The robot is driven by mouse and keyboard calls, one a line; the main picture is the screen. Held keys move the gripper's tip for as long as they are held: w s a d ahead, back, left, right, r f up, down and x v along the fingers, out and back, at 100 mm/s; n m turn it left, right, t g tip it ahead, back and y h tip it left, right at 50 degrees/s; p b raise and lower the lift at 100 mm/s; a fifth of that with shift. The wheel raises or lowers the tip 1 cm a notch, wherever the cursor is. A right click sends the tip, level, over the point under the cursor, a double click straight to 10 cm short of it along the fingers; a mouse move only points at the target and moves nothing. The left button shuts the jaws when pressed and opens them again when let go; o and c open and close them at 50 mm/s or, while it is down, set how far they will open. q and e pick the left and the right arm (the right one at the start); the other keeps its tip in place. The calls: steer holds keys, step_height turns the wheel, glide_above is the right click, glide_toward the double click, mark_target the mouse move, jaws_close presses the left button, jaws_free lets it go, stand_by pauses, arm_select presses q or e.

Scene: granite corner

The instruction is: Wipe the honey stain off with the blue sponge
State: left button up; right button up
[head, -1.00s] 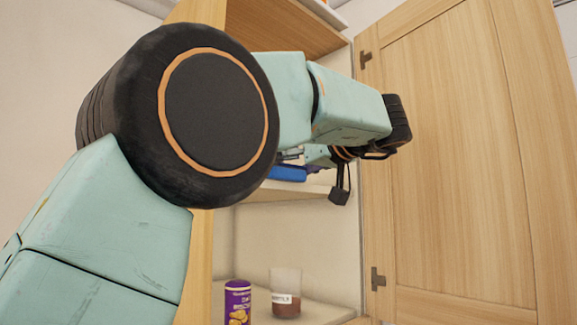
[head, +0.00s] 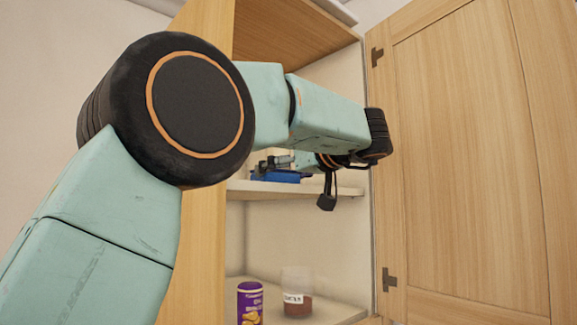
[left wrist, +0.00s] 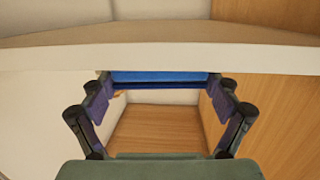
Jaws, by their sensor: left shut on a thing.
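The blue sponge (head: 275,177) is in the cabinet, just above the upper shelf; I cannot tell whether it touches it. My left gripper (head: 284,163) is shut on it. In the left wrist view the sponge (left wrist: 160,77) spans the space between the fingers of the left gripper (left wrist: 160,88), partly hidden behind a pale board edge. My left arm crosses the head view and hides part of the cabinet. I see no honey stain in these frames. My right gripper is not in view.
The upper shelf (head: 300,190) ends in a pale front edge. A purple tin (head: 250,304) and a glass jar with brown contents (head: 297,295) stand on the shelf below. The wooden cabinet door (head: 460,170) is open on the right, close to my left wrist.

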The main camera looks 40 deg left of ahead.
arm_select(q)
steer(key=shift+p+x, duration=0.4)
steer(key=shift+x, duration=0.8)
steer(key=shift+s+a+r+p, duration=0.1)
steer(key=shift+a+r+p, duration=0.1)
steer(key=shift+a+p, duration=0.4)
steer(key=shift+a, duration=0.2)
steer(key=shift+p+x, duration=0.55)
steer(key=shift+x, duration=0.3)
steer(key=shift+v, duration=1.6)
steer(key=shift+d+f, duration=0.2)
steer(key=shift+d, duration=0.9)
steer(key=shift+v, duration=1.05)
steer(key=shift+d+f, duration=0.35)
steer(key=shift+d, duration=0.45)
steer(key=shift+v, duration=0.85)
steer(key=shift+f, duration=0.1)
